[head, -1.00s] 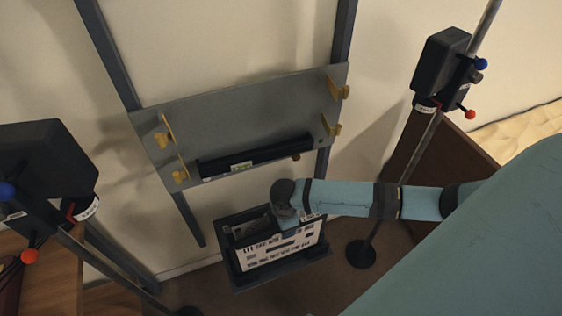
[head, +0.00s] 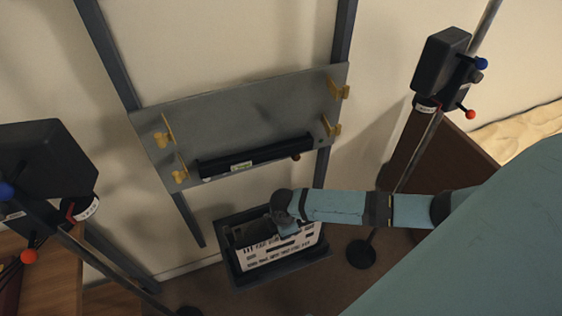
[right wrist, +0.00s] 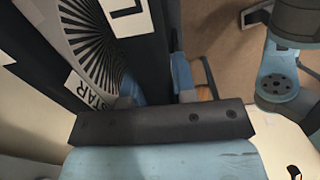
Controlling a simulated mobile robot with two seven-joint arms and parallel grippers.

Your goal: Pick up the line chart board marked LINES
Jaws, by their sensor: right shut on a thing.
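A white board with black bars and rows of marks (head: 280,247) stands tilted in a dark bin (head: 290,273) near the floor in the head view; its title cannot be read there. My right gripper (head: 283,215) is at the bin's top, over the board's upper edge. In the right wrist view, my right gripper (right wrist: 160,93) is shut on a dark board (right wrist: 153,58) whose white label shows a large "L"; the rest of the label is cut off. Beside it, on the left, is a board with a star pattern marked STAR (right wrist: 92,42). My left gripper is not in view.
A grey panel (head: 235,115) with yellow clips and a black bar (head: 255,157) hangs on a frame above the bin. Black lamp-like boxes on stands are at left (head: 45,165) and right (head: 440,68). A brown cabinet (head: 455,155) is at right.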

